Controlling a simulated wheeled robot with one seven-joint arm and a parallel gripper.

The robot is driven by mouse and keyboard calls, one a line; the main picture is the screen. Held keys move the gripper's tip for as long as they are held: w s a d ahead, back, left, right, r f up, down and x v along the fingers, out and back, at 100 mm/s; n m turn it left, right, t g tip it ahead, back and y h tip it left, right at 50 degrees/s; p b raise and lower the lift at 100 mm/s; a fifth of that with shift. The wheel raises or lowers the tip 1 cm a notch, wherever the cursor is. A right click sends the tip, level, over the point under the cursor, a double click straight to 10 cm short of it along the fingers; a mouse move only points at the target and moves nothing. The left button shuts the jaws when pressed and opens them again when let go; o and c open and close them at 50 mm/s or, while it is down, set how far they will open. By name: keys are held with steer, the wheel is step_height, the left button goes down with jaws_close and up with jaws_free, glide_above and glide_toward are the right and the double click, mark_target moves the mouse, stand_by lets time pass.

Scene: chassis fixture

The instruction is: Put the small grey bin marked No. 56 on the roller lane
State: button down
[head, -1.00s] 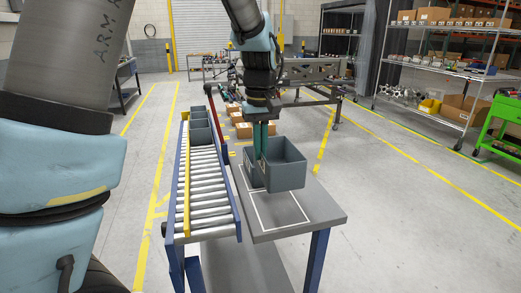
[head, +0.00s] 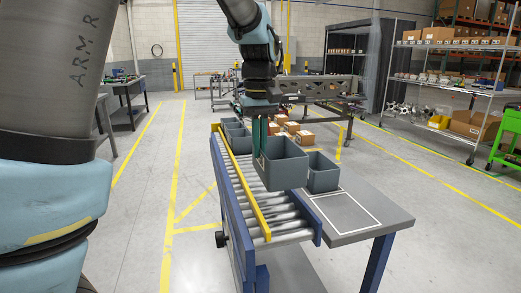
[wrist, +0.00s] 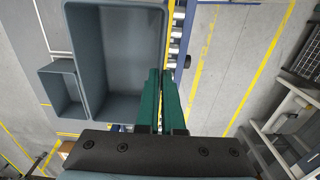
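My gripper (head: 261,150) is shut on the left wall of an open grey bin (head: 290,174). The held bin hangs roughly level over the right side of the roller lane (head: 283,212). In the wrist view, my green fingers (wrist: 163,85) pinch the wall of this empty bin (wrist: 115,62). I cannot read a number on either bin. The held bin hides part of the lane.
A yellow rail (head: 243,190) runs along the lane's left part. The grey table (head: 385,214) on the right has a white outlined rectangle, empty in front. Cardboard boxes (head: 298,132) lie beyond.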

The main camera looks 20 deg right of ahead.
mark_target(260, 176)
steer(key=shift+f+b, duration=1.75)
steer(key=shift+f, duration=0.2)
steer(key=shift+f+b, duration=0.5)
steer(key=shift+f, duration=0.9)
steer(key=shift+p, duration=0.8)
steer(key=shift+f+b, duration=0.8)
steer(key=shift+f, duration=0.6)
steer(key=c, duration=1)
jaws_free()
steer(key=shift+r, duration=0.1)
